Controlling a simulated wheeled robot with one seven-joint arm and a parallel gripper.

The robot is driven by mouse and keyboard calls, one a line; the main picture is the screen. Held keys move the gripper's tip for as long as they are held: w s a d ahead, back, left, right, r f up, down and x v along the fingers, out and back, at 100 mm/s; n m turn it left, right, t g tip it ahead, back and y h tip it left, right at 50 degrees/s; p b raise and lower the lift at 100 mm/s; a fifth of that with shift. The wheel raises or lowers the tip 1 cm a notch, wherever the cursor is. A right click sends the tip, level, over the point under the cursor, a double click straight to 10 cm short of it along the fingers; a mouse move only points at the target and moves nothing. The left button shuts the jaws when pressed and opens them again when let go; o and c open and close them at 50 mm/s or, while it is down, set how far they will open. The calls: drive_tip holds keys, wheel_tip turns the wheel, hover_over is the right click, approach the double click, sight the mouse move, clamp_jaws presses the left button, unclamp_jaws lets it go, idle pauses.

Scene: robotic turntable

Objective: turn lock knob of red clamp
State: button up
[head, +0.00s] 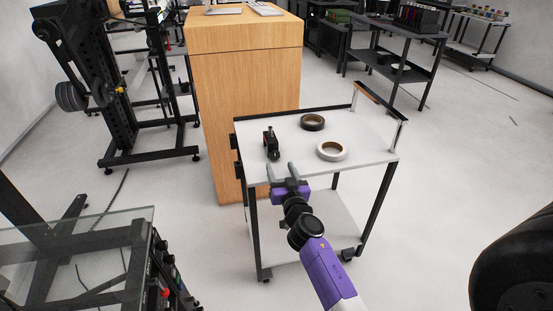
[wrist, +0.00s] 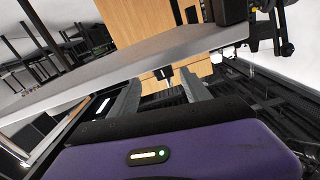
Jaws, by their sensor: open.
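No clearly red clamp shows in either view. A small black clamp-like device (head: 271,143) stands on the cart top near its left front; its knob is too small to make out. My gripper (head: 281,170) is open and empty, at the cart's front edge, a little in front of this device. In the wrist view my gripper (wrist: 161,82) has its two grey fingers apart, below the slanting cart edge. A small dark part with a thin pin (wrist: 164,74) shows beyond and between the fingers; I cannot tell what it belongs to.
The white cart top (head: 366,134) also bears a black tape roll (head: 312,117) and a white tape roll (head: 325,153) to the right. A tall wooden cabinet (head: 243,110) stands behind the cart at left. A glass-topped unit (head: 90,235) is at lower left.

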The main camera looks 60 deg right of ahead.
sight(275, 157)
drive_tip(key=shift+x, duration=2.75)
drive_tip(key=shift+a, duration=0.1)
drive_tip(key=shift+c, duration=0.5)
clamp_jaws()
drive_tip(key=shift+n, duration=2.3)
drive_tip(key=shift+o, duration=0.5)
unclamp_jaws()
